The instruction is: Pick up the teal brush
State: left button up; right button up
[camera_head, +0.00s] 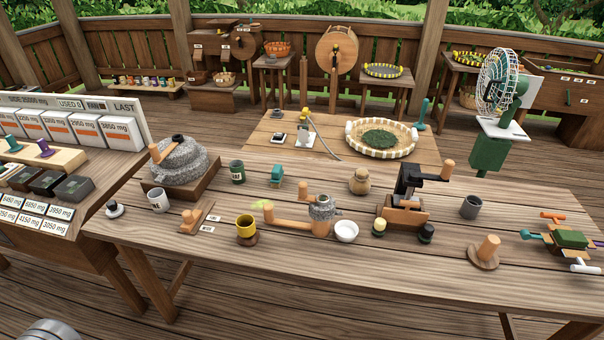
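Several teal things are in view, and I cannot tell for sure which is the brush. A small teal block-like piece (277,176) sits on the front table, behind the stone hand mill. A slim teal upright piece (422,113) stands at the back right of the low rear table, beside the round basket. A teal handle-like end (530,235) sticks out at the left of the green-topped device (570,239) at the front table's right. Neither gripper is in view, and nothing is seen holding any of these pieces.
The front table (330,265) holds a large stone mill (178,160), a yellow cup (245,227), a white bowl (346,231), a black press on a wooden base (404,213) and a wooden stamp (485,252). Its front edge is mostly clear. A fan (498,82) stands behind right.

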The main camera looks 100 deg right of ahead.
aim_at(277, 172)
jog(key=k, duration=1.7)
jog(key=z, duration=1.55)
